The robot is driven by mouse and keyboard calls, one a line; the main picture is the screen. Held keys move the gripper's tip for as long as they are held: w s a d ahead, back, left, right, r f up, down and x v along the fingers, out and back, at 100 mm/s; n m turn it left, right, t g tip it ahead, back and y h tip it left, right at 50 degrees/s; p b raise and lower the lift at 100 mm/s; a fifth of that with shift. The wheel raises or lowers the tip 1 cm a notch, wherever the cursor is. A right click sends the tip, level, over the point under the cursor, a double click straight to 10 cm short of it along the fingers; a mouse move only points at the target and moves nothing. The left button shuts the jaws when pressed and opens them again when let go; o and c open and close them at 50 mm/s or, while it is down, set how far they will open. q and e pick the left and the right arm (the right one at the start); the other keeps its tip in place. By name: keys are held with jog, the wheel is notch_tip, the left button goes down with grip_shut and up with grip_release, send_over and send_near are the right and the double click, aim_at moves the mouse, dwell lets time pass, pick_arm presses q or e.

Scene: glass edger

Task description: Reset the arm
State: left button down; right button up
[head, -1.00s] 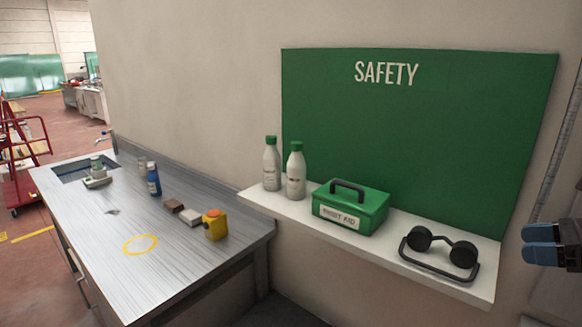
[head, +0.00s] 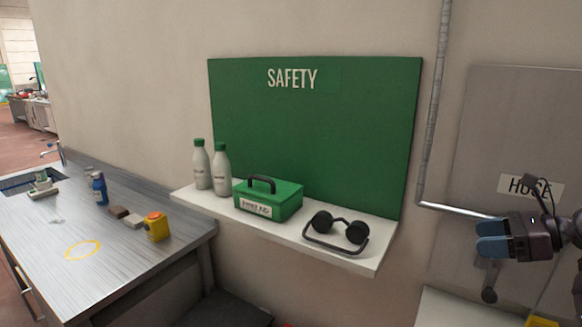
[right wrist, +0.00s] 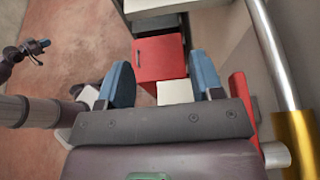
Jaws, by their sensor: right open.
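My right gripper (head: 492,237) is at the right side of the head view, in front of the grey panel labelled HOSE (head: 500,130). In the right wrist view its two blue fingers (right wrist: 163,78) stand apart with nothing between them. A dark arm end with a small blue tip, which looks like my left gripper (right wrist: 36,58), shows at the upper left of the right wrist view. It is too small to tell whether it is open, and it is outside the head view.
A white shelf (head: 290,233) under the green SAFETY board (head: 330,130) holds two bottles, a green first aid box (head: 270,203) and ear muffs (head: 340,230). A metal bench (head: 110,275) is at left. A red box (right wrist: 158,58) and a metal pipe (right wrist: 272,50) show in the right wrist view.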

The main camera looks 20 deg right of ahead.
jog(key=s+a+f+n+g+h, duration=0.3)
jog(key=a+f+n, duration=0.3)
jog(key=f, duration=0.5)
jog(key=s+a+f+n+g+h, duration=0.2)
jog(key=a+f+n, duration=0.45)
jog(key=f, duration=0.45)
jog(key=s+a+f+n+g+h, duration=0.2)
jog(key=s+a+f+n+h, duration=0.2)
jog(key=s+a+n, duration=1)
jog(key=w+d+f+n+t+b, duration=0.1)
jog(key=w+f+n+t+b, duration=0.1)
jog(key=w+f+t, duration=0.6)
jog(key=shift+w+f+n, duration=0.35)
jog(key=shift+w+f, duration=1)
jog(key=shift+f, duration=1.2)
